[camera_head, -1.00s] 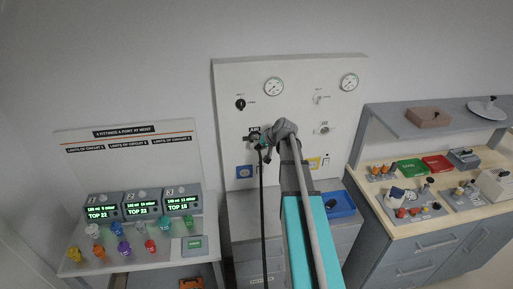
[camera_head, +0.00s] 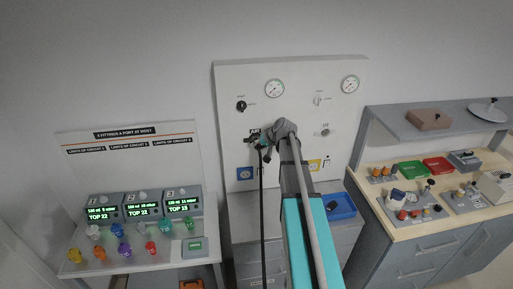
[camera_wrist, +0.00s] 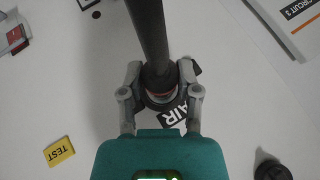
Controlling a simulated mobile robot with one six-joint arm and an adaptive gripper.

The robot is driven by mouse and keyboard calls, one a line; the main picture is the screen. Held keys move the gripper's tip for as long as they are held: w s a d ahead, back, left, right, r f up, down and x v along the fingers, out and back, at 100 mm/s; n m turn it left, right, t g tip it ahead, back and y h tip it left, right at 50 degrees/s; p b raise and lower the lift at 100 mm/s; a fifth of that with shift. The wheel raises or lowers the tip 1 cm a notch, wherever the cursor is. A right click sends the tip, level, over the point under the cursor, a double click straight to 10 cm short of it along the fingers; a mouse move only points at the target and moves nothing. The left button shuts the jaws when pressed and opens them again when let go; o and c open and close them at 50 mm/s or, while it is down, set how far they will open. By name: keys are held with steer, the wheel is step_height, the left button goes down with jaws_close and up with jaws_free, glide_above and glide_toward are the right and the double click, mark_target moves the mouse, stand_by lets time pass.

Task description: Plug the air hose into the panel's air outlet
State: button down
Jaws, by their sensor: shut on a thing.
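The white wall panel (camera_head: 225,175) stands in the middle of the head view. My gripper (camera_head: 264,142) is at its left half, just beside the black AIR label (camera_head: 253,132). My gripper (camera_wrist: 159,92) is shut on the black air hose (camera_wrist: 150,35) at its connector end. The hose (camera_head: 263,210) hangs straight down in the head view. In the wrist view the AIR label (camera_wrist: 175,114) shows just past the fingers, partly covered. The air outlet is hidden behind the connector and fingers, so I cannot tell whether the connector is seated in it.
Two gauges (camera_head: 274,88) (camera_head: 350,84), a black knob (camera_head: 241,105) and a second outlet (camera_head: 325,132) are on the panel. A yellow TEST tag (camera_wrist: 59,151) shows in the wrist view. A ventilator table (camera_head: 140,262) stands left, a workbench (camera_head: 395,222) right. A blue tray (camera_head: 339,206) sits below the panel.

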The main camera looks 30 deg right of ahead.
steer(key=shift+w+d+r, duration=0.15)
steer(key=shift+w, duration=0.4)
stand_by(0.8)
steer(key=shift+c, duration=1.2)
jaws_free()
steer(key=shift+s, duration=0.1)
steer(key=shift+s, duration=0.1)
